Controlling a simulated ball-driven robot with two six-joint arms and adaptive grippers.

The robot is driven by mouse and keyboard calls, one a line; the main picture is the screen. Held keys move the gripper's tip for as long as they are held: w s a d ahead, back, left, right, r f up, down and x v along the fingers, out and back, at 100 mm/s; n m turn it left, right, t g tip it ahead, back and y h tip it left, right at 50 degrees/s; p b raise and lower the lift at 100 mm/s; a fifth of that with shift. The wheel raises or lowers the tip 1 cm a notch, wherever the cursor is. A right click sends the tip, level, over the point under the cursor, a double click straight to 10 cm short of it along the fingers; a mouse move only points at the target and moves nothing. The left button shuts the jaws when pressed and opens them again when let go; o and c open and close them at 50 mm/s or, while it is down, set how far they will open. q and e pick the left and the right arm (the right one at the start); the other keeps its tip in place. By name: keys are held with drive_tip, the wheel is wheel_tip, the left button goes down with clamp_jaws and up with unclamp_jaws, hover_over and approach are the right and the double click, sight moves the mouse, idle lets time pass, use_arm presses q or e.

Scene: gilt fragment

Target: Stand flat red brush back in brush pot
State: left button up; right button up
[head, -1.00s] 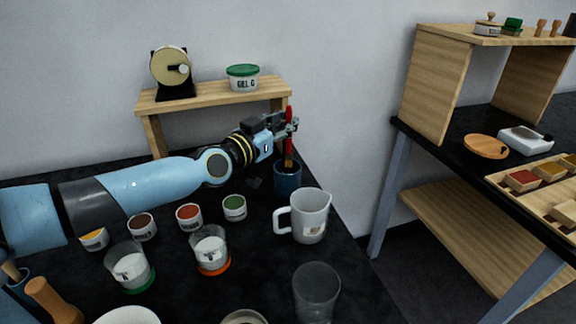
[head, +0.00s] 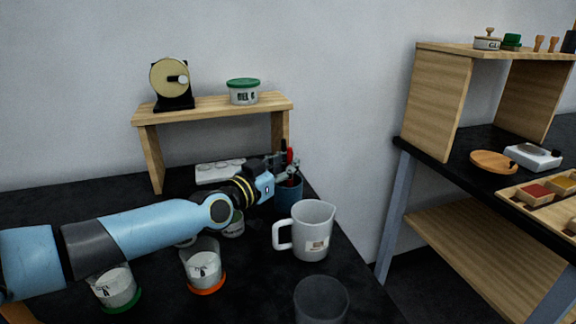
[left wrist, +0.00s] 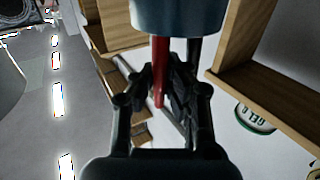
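The flat red brush (head: 290,155) stands roughly upright at the brush pot (head: 289,194), its lower part hidden by the pot and my gripper. My left gripper (head: 287,168) is just above the pot's rim, its fingers around the brush. In the left wrist view, which looks upside down, the brush (left wrist: 159,55) runs from the pot (left wrist: 180,14) in between the fingers of my left gripper (left wrist: 160,82), which look closed on it. A dark handle (left wrist: 193,52) also comes out of the pot beside it. My right gripper is not in view.
A white jug (head: 312,232) stands close in front of the pot, and a clear beaker (head: 320,300) nearer. A wooden shelf (head: 215,108) stands behind, carrying a green-lidded tub (head: 243,92).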

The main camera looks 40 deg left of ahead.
use_arm(q)
drive_tip(key=shift+o, duration=0.7)
drive_tip(key=shift+r, duration=0.1)
drive_tip(key=shift+s+p, duration=0.25)
drive_tip(key=shift+p, duration=0.05)
drive_tip(key=s+p, duration=0.1)
drive_tip(key=s, duration=0.6)
drive_tip(key=shift+d, duration=0.35)
drive_tip(key=shift+r+p, duration=0.1)
drive_tip(key=shift+p, duration=0.2)
